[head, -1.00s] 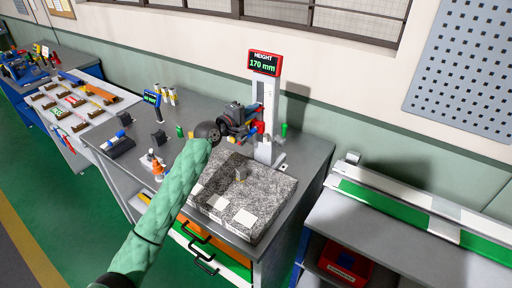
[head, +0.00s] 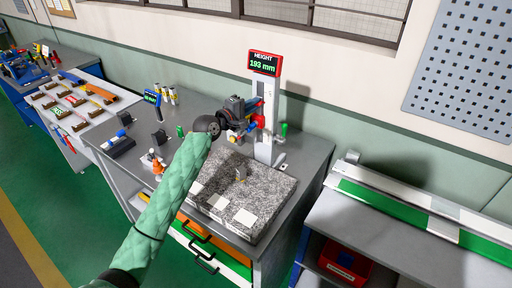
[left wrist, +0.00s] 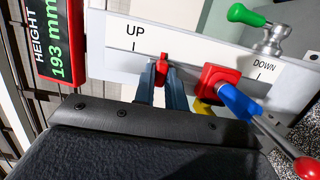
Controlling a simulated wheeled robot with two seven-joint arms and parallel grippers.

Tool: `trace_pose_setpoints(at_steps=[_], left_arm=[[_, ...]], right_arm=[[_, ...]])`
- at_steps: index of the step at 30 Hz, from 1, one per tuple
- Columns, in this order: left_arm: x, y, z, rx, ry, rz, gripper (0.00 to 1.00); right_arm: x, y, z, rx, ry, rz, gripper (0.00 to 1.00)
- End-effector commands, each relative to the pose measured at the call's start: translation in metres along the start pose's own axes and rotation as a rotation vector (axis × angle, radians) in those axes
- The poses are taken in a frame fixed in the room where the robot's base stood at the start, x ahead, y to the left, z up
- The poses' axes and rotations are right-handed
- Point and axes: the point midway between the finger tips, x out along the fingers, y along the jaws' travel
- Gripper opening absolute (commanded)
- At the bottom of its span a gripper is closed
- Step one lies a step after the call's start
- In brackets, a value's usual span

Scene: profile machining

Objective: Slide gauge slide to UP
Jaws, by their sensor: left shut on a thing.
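The height gauge (head: 265,88) stands upright at the back of the granite plate (head: 245,195). Its display (head: 264,63) reads 193 mm. In the left wrist view, the gauge's white scale (left wrist: 200,52) carries UP and DOWN marks. My left gripper (head: 257,104) is at the column. In the left wrist view, its blue fingers (left wrist: 161,84) are shut on a small red tab (left wrist: 161,68) of the slide, a little toward DOWN from the UP mark. A red block (left wrist: 217,80) with a blue arm and red ball tip (left wrist: 306,168) sits on the DOWN side. My right gripper is not in view.
A green-handled clamp (left wrist: 247,15) shows beyond the scale; a green item (head: 283,129) stands beside the column. A bench with a green strip (head: 395,203) stands at right.

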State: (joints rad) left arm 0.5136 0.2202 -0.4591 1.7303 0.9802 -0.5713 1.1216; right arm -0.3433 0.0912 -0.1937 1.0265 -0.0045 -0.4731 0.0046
Motion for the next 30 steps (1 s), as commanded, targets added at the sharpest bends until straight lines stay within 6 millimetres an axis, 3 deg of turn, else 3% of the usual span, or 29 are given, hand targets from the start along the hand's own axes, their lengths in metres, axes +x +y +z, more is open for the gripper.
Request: trace_pose_setpoints(at_steps=[12,30], left_arm=[[0.0,0.015,-0.001,-0.001,0.001,0.003,0.0],[0.0,0.02,-0.001,0.001,0.001,0.003,0.0]], right_arm=[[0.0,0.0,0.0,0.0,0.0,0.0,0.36],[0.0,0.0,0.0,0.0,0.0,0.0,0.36]])
